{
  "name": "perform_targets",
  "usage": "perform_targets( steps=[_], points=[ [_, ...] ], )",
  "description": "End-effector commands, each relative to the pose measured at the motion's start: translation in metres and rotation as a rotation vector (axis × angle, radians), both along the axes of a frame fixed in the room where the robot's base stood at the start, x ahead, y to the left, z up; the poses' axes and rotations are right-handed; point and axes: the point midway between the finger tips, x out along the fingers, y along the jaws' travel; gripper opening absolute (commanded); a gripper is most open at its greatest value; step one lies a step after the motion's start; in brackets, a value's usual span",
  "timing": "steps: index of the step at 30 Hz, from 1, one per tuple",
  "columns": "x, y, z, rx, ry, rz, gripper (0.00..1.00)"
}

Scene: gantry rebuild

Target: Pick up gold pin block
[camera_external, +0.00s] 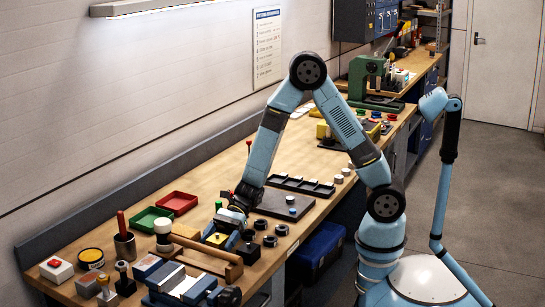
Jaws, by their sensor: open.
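A yellow-gold block (216,239) with a small dark mark on its top sits on the bench, beside a wooden piece. I take it for the gold pin block. My gripper (230,222) is low over the bench, right by the block on its upper right side. Its jaws are open and I see nothing held between them. The picture is too small to tell whether a finger touches the block. Part of the block's right side is hidden by the gripper.
A wooden frame (208,262) lies in front of the block. Several black round parts (269,241) stand to the right. A green tray (148,220), a red tray (179,202) and a dark cup (125,246) are left. A dark plate (284,204) lies behind, right.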

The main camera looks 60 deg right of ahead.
Motion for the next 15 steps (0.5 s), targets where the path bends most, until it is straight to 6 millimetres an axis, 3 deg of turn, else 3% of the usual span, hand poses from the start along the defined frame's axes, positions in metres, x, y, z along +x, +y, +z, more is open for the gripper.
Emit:
perform_targets(
  steps=[9, 15],
  points=[
    [0.0001, 0.0043, -0.0017, 0.0, 0.001, -0.001, 0.83],
    [0.0001, 0.0042, -0.0015, 0.0, 0.001, -0.001, 0.64]
  ],
)
